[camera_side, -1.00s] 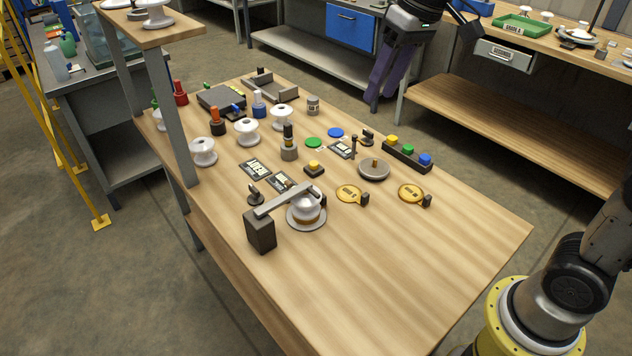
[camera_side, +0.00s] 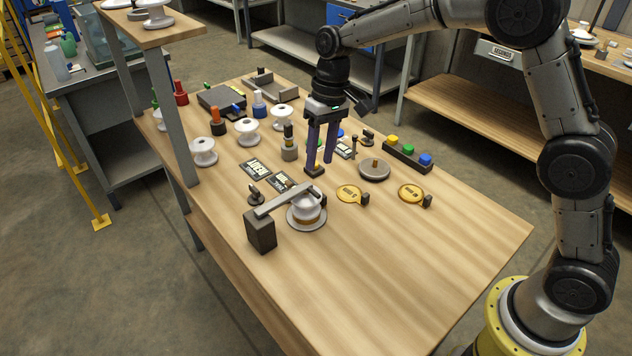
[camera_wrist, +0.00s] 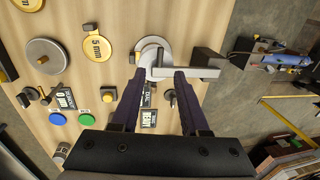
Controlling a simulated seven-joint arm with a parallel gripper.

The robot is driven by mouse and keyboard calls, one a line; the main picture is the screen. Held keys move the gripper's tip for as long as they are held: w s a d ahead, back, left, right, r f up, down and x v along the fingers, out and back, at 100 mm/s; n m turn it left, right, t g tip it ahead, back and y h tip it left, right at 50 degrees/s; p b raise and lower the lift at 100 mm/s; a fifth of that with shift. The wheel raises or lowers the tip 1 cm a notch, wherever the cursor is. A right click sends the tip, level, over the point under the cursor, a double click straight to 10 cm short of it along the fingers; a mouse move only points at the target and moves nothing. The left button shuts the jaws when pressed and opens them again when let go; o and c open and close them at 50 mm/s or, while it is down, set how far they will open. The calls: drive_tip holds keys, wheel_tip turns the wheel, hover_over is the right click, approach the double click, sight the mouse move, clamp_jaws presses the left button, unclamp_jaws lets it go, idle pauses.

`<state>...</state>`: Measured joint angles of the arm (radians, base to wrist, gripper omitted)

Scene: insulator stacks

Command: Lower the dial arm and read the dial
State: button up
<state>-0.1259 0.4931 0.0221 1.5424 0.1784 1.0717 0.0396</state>
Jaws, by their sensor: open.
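The dial arm is a grey bar (camera_side: 285,200) on a dark block (camera_side: 261,231). It reaches out roughly level over a white insulator (camera_side: 306,207) on a round base. My gripper (camera_side: 320,168) is open and empty, fingers pointing down, behind the insulator in the side view. In the wrist view its fingertips (camera_wrist: 157,73) appear on either side of the bar's free end; I cannot tell their height above it. No dial reading is legible.
Two dark label plates (camera_side: 255,168) lie left of my gripper. White insulators (camera_side: 203,152) stand at the left. The front right table surface is clear.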

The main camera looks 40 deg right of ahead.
sight(314, 191)
drive_tip(key=f, duration=0.5)
drive_tip(key=a+f, duration=0.1)
drive_tip(key=f, duration=0.1)
drive_tip(key=shift+a+f, duration=0.1)
drive_tip(key=shift+f, duration=0.05)
drive_tip(key=shift+c, duration=0.2)
clamp_jaws()
idle(1.0)
